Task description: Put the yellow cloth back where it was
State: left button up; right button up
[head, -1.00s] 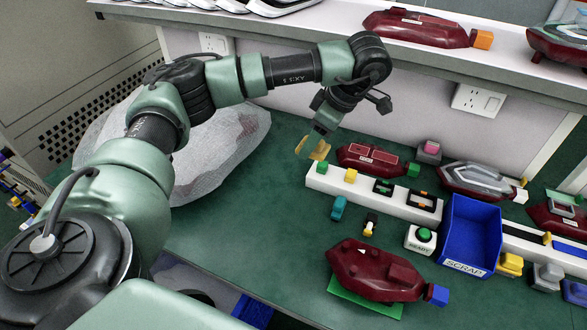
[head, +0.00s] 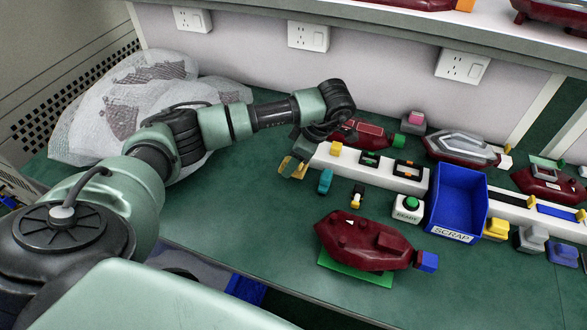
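My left gripper (head: 293,166) points down over the green bench, by the left end of the white rail. A mustard-yellow piece, which looks like the yellow cloth (head: 290,170), hangs at its fingertips in two flaps. The gripper appears shut on it, though the fingers are small and partly hidden. I cannot tell whether the cloth touches the bench. No other yellow cloth shows. My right gripper is not in view.
The white rail (head: 420,183) carries small blocks. The blue SCRAP bin (head: 459,195), green READY button (head: 411,203) and dark red lamp (head: 365,240) stand to the right. A teal block (head: 325,181) is close by. Bubble wrap (head: 105,110) lies back left. Bench left of the lamp is clear.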

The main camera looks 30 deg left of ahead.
pick_arm(q)
notch_tip(320, 180, down, 4)
jog(key=shift+r, duration=0.2)
jog(key=shift+f, duration=0.2)
jog(key=o, duration=0.9)
jog(key=shift+r, duration=0.25)
jog(key=v, duration=1.2)
